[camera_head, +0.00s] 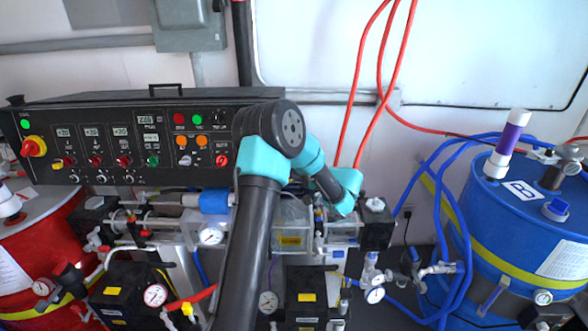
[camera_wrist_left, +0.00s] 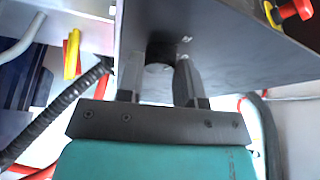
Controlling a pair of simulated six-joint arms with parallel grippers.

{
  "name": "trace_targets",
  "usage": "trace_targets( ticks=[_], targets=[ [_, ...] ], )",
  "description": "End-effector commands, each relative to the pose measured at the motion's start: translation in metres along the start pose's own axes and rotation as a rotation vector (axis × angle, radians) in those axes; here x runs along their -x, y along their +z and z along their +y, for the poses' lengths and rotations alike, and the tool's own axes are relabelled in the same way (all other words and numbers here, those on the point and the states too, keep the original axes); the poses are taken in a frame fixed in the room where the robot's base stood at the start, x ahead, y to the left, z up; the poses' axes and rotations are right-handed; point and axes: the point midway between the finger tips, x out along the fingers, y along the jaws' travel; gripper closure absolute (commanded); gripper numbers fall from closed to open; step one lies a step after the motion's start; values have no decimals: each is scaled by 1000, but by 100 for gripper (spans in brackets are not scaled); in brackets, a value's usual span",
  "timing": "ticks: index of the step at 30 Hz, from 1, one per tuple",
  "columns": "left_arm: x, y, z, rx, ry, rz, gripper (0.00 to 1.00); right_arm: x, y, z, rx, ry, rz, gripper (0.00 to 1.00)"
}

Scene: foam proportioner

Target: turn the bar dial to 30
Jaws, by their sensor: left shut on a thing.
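In the left wrist view, my left gripper (camera_wrist_left: 160,82) has its two dark fingers on either side of a dark round knob (camera_wrist_left: 158,72) and is shut on it. The knob stands against a dark flat surface (camera_wrist_left: 215,55). No scale or number shows on it, and I cannot tell for sure that it is the bar dial. In the head view, my left arm rises from the bottom and bends down to the right at its elbow. Its fingers cannot be made out there. My right gripper is not in view.
A black control panel (camera_head: 65,115) with several knobs and displays spans the upper left. A red drum (camera_head: 50,230) stands at left and a blue drum (camera_head: 500,230) at right. Pipes, gauges and a clear block (camera_head: 290,243) crowd the middle. Blue hoses (camera_head: 440,195) loop beside the blue drum.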

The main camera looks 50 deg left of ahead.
Motion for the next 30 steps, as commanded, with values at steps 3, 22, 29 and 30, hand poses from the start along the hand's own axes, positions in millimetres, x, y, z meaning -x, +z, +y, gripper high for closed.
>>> trace_targets(
  ticks=[3, 22, 29, 30],
  targets=[
    [0, 0, 0, 0, 0, 0, 90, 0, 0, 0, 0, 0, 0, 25],
    [0, 0, 0, -1, 1, 0, 41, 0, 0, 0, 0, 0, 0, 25],
    [10, 0, 0, -1, 1, 0, 41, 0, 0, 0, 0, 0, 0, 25],
    [14, 0, 0, -1, 1, 0, 41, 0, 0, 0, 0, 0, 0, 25]
  ],
)
